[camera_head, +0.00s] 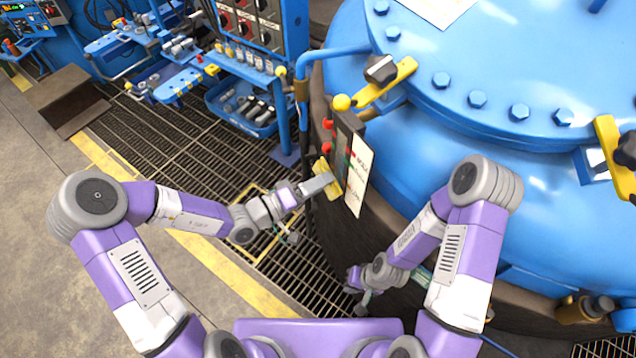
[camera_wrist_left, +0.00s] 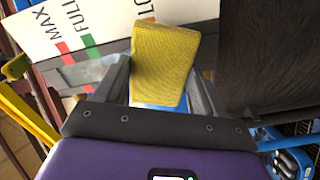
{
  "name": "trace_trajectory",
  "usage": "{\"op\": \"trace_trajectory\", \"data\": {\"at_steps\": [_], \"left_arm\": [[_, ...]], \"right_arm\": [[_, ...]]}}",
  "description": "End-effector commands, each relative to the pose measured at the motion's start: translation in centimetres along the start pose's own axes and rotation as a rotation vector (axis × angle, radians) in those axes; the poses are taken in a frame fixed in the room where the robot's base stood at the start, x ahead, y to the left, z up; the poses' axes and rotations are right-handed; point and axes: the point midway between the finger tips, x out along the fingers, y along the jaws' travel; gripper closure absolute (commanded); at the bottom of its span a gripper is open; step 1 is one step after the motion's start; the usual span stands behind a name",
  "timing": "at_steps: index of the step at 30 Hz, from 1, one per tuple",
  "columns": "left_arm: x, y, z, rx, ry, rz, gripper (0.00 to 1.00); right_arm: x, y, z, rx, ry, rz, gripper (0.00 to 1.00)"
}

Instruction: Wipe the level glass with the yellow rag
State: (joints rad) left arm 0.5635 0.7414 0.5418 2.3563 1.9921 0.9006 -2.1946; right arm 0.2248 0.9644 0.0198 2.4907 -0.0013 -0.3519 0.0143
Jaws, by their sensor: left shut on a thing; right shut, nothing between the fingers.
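The yellow rag (camera_head: 326,178) is in my left gripper (camera_head: 318,186), held up against or just in front of the gauge; contact cannot be told. In the left wrist view the rag (camera_wrist_left: 165,62) stands between the two fingers of my left gripper (camera_wrist_left: 160,85). The level glass appears there as a greyish strip (camera_wrist_left: 85,74) beside a white scale plate (camera_wrist_left: 92,30) marked MAX and FULL; the rag covers part of it. In the head view the gauge's scale plate (camera_head: 357,178) is on the vessel's side. My right gripper (camera_head: 364,300) is low and empty, its tips small in view.
The large blue vessel (camera_head: 440,130) with its bolted lid fills the right. Yellow clamp handles (camera_head: 385,86) and a blue pipe (camera_head: 335,52) stick out near the gauge. A blue tool rack (camera_head: 245,60) stands behind. Open floor grating (camera_head: 190,140) lies to the left.

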Motion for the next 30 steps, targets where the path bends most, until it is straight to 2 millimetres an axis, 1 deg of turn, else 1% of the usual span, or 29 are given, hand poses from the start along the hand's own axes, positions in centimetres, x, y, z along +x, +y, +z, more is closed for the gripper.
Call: {"op": "trace_trajectory", "data": {"at_steps": [30], "left_arm": [[1.9, 0.0, 0.0, 0.001, -0.001, 0.001, 0.55]], "right_arm": [[0.9, 0.3, 0.0, 0.000, 0.000, 0.000, 1.00]]}}
